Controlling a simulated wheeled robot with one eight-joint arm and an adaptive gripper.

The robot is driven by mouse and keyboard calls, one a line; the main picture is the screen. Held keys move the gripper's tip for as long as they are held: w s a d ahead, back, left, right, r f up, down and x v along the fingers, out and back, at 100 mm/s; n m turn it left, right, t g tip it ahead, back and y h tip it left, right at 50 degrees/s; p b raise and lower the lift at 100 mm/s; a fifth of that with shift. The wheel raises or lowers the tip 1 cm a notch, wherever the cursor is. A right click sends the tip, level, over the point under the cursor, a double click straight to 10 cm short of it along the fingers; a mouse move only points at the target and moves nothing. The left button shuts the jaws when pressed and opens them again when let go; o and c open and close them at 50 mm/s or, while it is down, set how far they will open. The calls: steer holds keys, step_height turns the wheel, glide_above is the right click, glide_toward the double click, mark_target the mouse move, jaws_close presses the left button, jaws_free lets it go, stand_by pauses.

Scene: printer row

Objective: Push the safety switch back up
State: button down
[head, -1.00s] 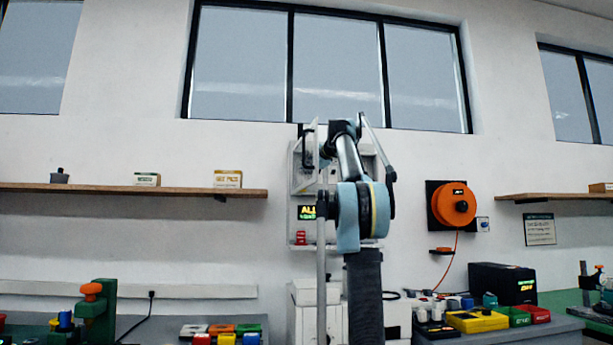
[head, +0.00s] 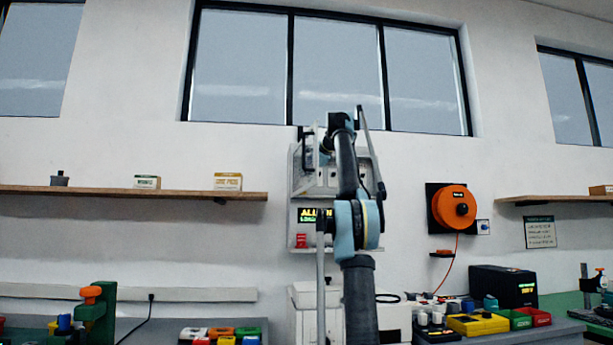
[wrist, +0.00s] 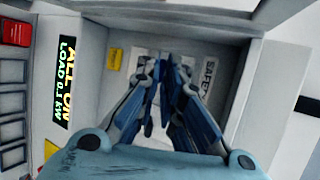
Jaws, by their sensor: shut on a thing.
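My gripper (wrist: 168,72) is in a pale recess of the wall panel in the wrist view. Its blue fingers are close together beside a label (wrist: 208,78) that reads "SAFE", the rest cut off. The safety switch is at the fingertips but hidden by them, so I cannot tell whether its lever is up or down. In the head view the pale wall cabinet (head: 298,185) stands behind my arm, which hides the gripper and the switch.
A lit display (wrist: 68,70) reads "ALL ON, LOAD 0.1 KW". A red part (wrist: 16,32) and a yellow label (wrist: 115,59) are near it. An orange reel (head: 453,207) hangs right of the cabinet. Wooden shelves (head: 130,191) and cluttered benches lie at both sides.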

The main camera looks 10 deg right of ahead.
steer(key=shift+w, duration=0.1)
stand_by(0.7)
steer(key=c, duration=2)
jaws_free()
steer(key=shift+w, duration=0.1)
steer(key=shift+s+d+r, duration=0.35)
steer(key=shift+s+d, duration=0.8)
steer(key=shift+s, duration=1.35)
steer(key=shift+s+d+r, duration=0.4)
steer(key=shift+s+d, duration=0.8)
steer(key=shift+s, duration=1.25)
steer(key=shift+s+d+r, duration=0.35)
steer(key=shift+s+d, duration=0.8)
steer(key=shift+s, duration=1.35)
